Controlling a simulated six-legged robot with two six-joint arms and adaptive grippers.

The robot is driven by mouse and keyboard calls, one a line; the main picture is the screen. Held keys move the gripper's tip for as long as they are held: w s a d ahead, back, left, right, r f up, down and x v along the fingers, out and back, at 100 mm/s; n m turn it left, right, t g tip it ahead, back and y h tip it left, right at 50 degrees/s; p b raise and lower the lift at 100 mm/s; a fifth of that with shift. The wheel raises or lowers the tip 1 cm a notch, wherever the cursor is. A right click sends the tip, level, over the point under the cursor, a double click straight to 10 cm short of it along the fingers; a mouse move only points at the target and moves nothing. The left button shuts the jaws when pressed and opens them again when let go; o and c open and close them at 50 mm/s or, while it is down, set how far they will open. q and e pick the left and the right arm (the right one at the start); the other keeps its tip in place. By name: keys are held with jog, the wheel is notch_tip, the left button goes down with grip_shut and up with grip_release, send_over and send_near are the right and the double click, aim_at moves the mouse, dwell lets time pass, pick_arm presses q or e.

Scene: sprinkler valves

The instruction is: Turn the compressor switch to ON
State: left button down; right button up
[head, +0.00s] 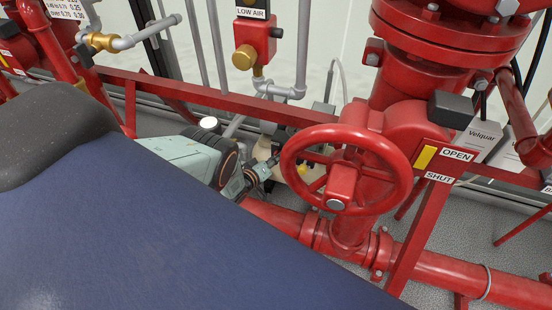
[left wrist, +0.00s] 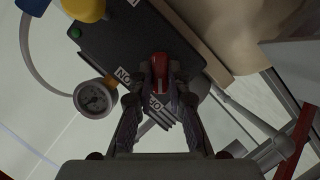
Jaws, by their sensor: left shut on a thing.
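The compressor switch is a red knob (left wrist: 158,62) on a dark box (left wrist: 120,42) in the left wrist view. My left gripper (left wrist: 159,82) has its two fingers closed on either side of the knob. A white label (left wrist: 123,76), reading as ON upside down, sits left of the fingers. A second label (left wrist: 155,103) shows between the fingers, partly hidden. In the head view my left gripper (head: 257,172) reaches down behind the red handwheel, by the beige compressor tank (head: 262,149); the knob cannot be made out there. My right gripper is not in view.
A red handwheel (head: 293,150) and red pipework stand close right of my left gripper. A red rail (head: 205,96) crosses above my left arm. A pressure gauge (left wrist: 95,98) and a green button (left wrist: 75,33) are near the switch.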

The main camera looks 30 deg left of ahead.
pick_arm(q)
jog(key=shift+d, duration=0.1)
dwell(0.3)
jog(key=shift+w+d+m+g+y, duration=0.1)
jog(key=shift+d+m+g+y, duration=0.2)
jog(key=shift+m+y, duration=1.4)
jog(key=shift+w+d+m+g+y, duration=0.1)
jog(key=shift+d+m+g+y, duration=0.2)
jog(key=shift+m+y, duration=1.35)
jog(key=shift+d+m+g+y, duration=0.25)
jog(key=shift+m+y, duration=0.4)
jog(key=shift+m, duration=2)
jog(key=shift+a, duration=0.1)
jog(key=c, duration=1.3)
grip_release()
jog(key=shift+s, duration=0.1)
jog(key=v, duration=0.7)
jog(key=shift+d, duration=0.2)
